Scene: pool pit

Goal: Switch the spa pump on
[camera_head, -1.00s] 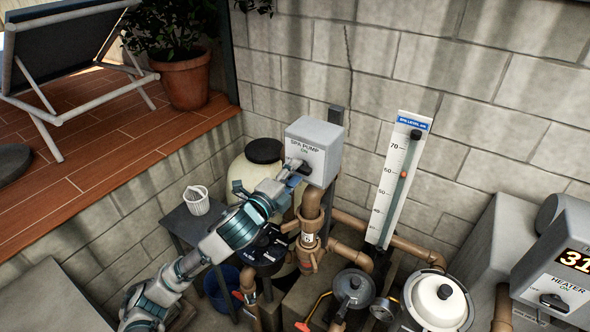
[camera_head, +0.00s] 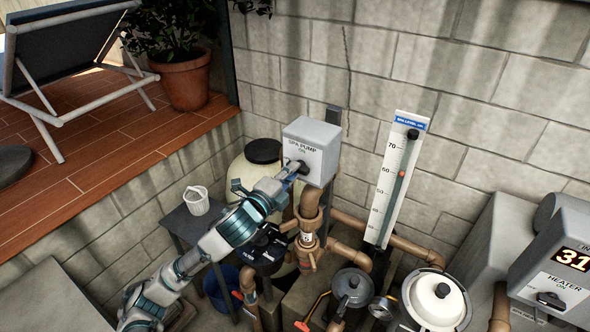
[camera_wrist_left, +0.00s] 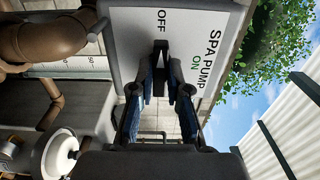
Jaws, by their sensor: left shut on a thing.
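The spa pump switch box (camera_head: 313,146) is a grey box on a post against the block wall, marked SPA PUMP and ON. Its face also shows in the left wrist view (camera_wrist_left: 128,45), turned sideways, with a green ON and a black OFF. My left gripper (camera_head: 297,170) reaches up to the box face from the lower left. Its dark fingers (camera_wrist_left: 160,88) are shut on the dark switch knob (camera_wrist_left: 160,52), one finger on each side. My right gripper is not in view.
Brown pipes (camera_head: 309,212) and a valve stand just below the box. A cream tank (camera_head: 246,172) is behind my arm. The spa level gauge (camera_head: 397,180) and heater box (camera_head: 560,290) are to the right. A small table with a white basket (camera_head: 196,201) is left.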

